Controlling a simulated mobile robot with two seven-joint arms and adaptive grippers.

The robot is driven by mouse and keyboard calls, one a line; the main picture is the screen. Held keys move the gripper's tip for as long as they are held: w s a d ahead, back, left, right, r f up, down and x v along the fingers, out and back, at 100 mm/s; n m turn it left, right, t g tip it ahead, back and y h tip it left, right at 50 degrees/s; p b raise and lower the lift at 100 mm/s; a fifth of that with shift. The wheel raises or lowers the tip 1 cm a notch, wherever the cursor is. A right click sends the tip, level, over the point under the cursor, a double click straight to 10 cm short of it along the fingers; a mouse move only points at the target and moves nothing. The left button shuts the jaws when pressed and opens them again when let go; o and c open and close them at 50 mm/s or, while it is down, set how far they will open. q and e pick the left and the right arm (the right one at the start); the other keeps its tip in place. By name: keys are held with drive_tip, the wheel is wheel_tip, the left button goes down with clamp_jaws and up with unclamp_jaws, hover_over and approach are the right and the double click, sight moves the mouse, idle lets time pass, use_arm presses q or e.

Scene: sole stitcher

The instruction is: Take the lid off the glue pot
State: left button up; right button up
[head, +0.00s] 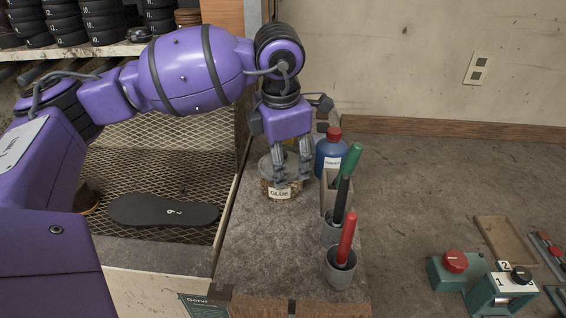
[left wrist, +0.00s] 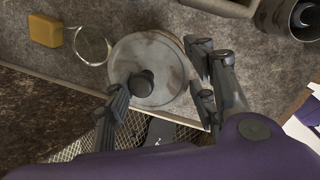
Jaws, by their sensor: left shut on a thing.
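The glue pot (head: 281,192), a short round jar with a GLUE label, stands on the grey bench top below my left gripper (head: 291,164). Its round grey lid (left wrist: 157,62) with a dark knob shows from above in the left wrist view. My right gripper is not in view.
A blue bottle (head: 331,154) with a red cap stands close right of the pot. Grey cups (head: 340,272) with coloured markers stand nearer. A black sole (head: 160,210) lies on mesh at left. A yellow block (left wrist: 45,31) and a clear ring (left wrist: 92,46) lie beside the pot.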

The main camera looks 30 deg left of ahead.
use_arm(q)
drive_tip(key=shift+a+r, duration=0.1)
drive_tip(key=shift+w+r, duration=0.1)
drive_tip(key=shift+r, duration=0.1)
wheel_tip(320, 180, up, 2)
drive_tip(key=shift+r, duration=0.1)
drive_tip(key=shift+s+a+r+b, duration=0.25)
drive_tip(key=shift+s+a+r, duration=0.2)
drive_tip(key=shift+s+r, duration=1.55)
drive_tip(key=shift+s+a+r+b, duration=0.4)
drive_tip(key=shift+s+r, duration=0.95)
drive_tip(key=shift+s, duration=1.25)
drive_tip(key=shift+s+a+r+b, duration=0.15)
drive_tip(key=shift+s+a+r, duration=0.4)
drive_tip(key=shift+s+r, duration=1.45)
drive_tip(key=shift+s+f, duration=0.35)
